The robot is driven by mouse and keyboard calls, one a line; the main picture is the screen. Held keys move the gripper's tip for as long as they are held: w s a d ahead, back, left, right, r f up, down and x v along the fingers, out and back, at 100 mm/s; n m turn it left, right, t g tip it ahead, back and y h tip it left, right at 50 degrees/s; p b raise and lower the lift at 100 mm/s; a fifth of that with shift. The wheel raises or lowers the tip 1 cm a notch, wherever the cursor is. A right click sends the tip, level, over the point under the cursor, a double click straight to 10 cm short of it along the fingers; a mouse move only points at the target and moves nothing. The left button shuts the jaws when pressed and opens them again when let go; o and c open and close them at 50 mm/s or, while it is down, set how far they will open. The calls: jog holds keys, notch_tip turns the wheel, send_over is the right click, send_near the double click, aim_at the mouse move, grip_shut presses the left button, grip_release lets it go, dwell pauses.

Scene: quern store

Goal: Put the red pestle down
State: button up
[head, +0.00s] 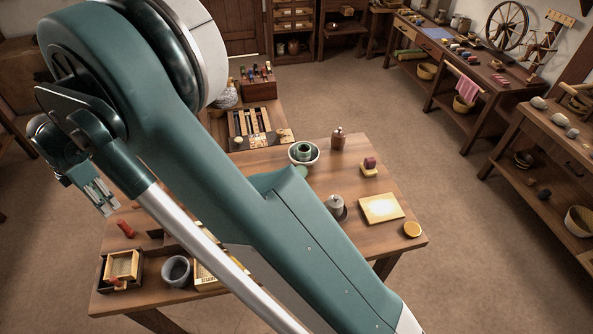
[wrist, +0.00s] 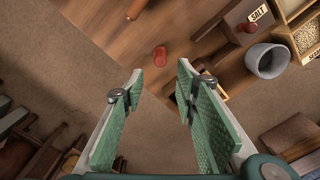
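The red pestle (head: 125,228) is on the wooden table near its left edge. It also shows in the wrist view (wrist: 160,57) as a short red cylinder, seen nearly end-on, and seems to stand upright. My gripper (head: 103,203) is above and left of it in the head view. In the wrist view my gripper (wrist: 160,72) is open, its two green pads wide apart with nothing between them. The pestle lies beyond the fingertips, apart from them.
A grey cup (head: 176,269) and a box marked SALT (wrist: 235,30) with a red knob stand near the pestle. A brown-orange rod (wrist: 137,8) lies at the wrist view's top edge. Bare tabletop (wrist: 190,25) surrounds the pestle. My arm hides much of the table.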

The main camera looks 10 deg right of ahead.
jog(key=d+r+m+t, duration=0.1)
jog(key=d+r+m, duration=0.45)
jog(key=d, duration=0.75)
jog(key=d+r+m+t+y, duration=0.1)
jog(key=d+r+m, duration=0.2)
jog(key=d+r, duration=0.8)
jog(key=d+r+m+t, duration=0.1)
jog(key=d+r+m, duration=0.35)
jog(key=d, duration=1.05)
jog(key=s+d+r+m+t, duration=0.25)
jog(key=s+d+m, duration=0.55)
jog(key=d, duration=0.9)
jog(key=s+d+f+m+t, duration=0.1)
jog(key=s+d+f+m, duration=0.1)
jog(key=s+d, duration=0.4)
jog(key=s+d+f+m+h, duration=0.1)
jog(key=s+d+f+m, duration=0.1)
jog(key=s+d+m, duration=0.2)
jog(key=shift+s+d+t, duration=0.35)
jog(key=shift+s+d, duration=1.2)
jog(key=shift+s, duration=1.35)
